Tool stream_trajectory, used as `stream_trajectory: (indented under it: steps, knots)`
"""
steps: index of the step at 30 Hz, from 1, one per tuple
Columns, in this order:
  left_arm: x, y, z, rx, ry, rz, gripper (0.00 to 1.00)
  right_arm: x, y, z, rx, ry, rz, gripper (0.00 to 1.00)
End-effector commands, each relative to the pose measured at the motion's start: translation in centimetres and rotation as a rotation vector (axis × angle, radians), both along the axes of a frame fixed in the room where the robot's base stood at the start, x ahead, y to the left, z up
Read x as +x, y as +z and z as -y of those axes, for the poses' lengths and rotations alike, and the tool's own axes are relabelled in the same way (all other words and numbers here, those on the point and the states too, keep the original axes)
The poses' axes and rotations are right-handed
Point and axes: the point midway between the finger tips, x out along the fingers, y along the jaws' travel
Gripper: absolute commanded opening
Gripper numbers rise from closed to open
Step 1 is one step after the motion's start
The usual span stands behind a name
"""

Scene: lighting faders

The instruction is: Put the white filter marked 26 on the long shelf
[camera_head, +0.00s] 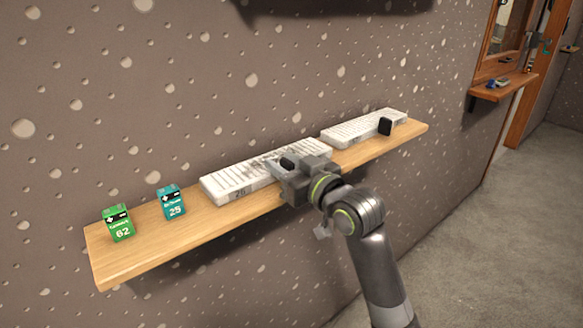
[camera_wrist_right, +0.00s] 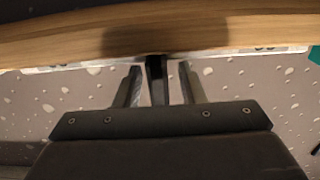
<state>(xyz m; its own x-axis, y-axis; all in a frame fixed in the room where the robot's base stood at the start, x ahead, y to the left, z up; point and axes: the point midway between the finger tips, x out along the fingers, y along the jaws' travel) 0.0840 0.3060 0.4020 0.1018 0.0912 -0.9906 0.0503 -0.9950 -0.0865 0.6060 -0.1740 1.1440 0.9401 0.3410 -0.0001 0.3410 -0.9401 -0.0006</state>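A white slatted filter (camera_head: 228,182) lies on the long wooden shelf (camera_head: 150,250), left of my right gripper. A faint number on its front edge looks like 26 but is hard to read. A black knob (camera_head: 287,163) stands at its right part. My right gripper (camera_head: 292,170) is at the shelf's front edge and hides part of this filter. In the right wrist view, its two fingers (camera_wrist_right: 160,88) are apart, with a black upright piece (camera_wrist_right: 156,80) between them and visible gaps on both sides. My left gripper is not in view.
A second white slatted filter (camera_head: 352,131) with a black knob (camera_head: 385,126) lies further right on the shelf. A green box marked 62 (camera_head: 117,224) and a teal box marked 25 (camera_head: 171,203) stand at the left. Bare shelf shows between and around them.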

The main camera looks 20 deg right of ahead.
Motion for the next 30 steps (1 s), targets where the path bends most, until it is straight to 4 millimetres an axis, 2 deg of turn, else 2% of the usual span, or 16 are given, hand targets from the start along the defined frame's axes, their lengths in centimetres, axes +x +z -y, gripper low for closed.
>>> stream_trajectory:
  steps: [5, 18, 24, 30]
  knots:
    - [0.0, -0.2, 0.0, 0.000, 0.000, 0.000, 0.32, -1.4, 0.1, 0.6, -0.002, -0.001, 0.002, 0.36]
    - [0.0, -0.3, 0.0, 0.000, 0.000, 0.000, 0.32, -9.3, 0.2, 3.4, -0.006, -0.001, -0.001, 0.36]
    - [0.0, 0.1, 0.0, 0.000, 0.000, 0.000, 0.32, -11.0, 0.1, 4.0, -0.001, 0.000, -0.001, 0.36]
    - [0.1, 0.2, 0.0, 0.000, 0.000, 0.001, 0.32, -11.3, 0.1, 4.1, -0.001, 0.001, 0.001, 0.36]
